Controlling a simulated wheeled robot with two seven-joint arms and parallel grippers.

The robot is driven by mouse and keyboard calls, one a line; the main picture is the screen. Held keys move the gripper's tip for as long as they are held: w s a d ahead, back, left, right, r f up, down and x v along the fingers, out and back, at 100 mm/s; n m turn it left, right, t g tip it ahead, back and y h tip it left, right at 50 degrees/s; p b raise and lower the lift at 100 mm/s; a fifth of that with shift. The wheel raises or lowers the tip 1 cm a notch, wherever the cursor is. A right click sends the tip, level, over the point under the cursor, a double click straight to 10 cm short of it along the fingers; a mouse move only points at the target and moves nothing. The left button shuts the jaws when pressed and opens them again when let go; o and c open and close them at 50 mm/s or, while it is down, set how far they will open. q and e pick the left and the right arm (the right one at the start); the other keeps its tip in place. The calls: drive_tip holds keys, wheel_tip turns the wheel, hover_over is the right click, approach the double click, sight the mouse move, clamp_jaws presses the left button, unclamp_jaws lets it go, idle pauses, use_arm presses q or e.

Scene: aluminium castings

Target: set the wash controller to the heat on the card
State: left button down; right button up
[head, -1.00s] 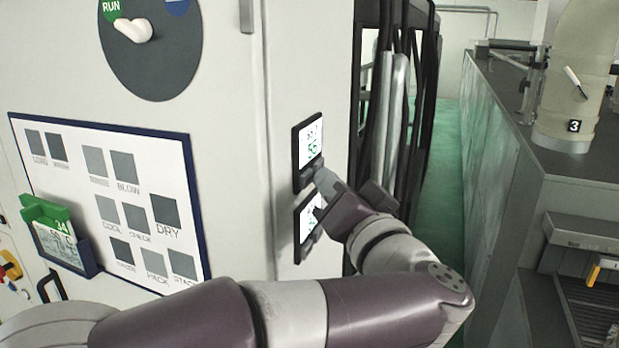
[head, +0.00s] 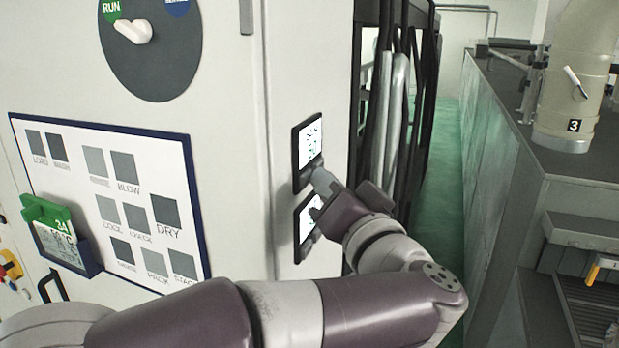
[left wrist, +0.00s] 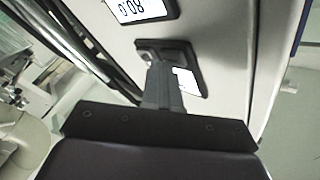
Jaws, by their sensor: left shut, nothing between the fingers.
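Two dark-framed controllers with lit screens are on the cabinet's side, an upper one (head: 309,143) and a lower one (head: 305,218). I cannot tell which is the wash one. My left gripper (head: 318,177) is shut and empty, its tips at the lower edge of the upper controller; contact is unclear. In the left wrist view the shut fingers (left wrist: 161,72) cover part of the upper controller (left wrist: 190,82), and the lower one (left wrist: 140,8) shows what looks like 80.0 upside down. The card (head: 62,245) is in a green-topped holder; its °C figure is too blurred to read surely. My right gripper is out of view.
A white board (head: 75,145) with grey squares and a round dial (head: 150,60) pointing towards RUN are on the cabinet front. Dark cables and pipes (head: 395,110) stand just right of the controllers. A green-floored aisle (head: 440,160) lies beyond.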

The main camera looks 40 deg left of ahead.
use_arm(q)
drive_tip(key=shift+w+d, duration=0.15)
drive_tip(key=shift+d, duration=0.5)
drive_tip(key=shift+d+p, duration=0.1)
drive_tip(key=shift+p, duration=0.2)
drive_tip(key=d, duration=0.2)
drive_tip(key=w+d+p, duration=0.1)
drive_tip(key=d, duration=0.1)
drive_tip(key=shift+w+d, duration=0.1)
drive_tip(key=shift+d, duration=0.2)
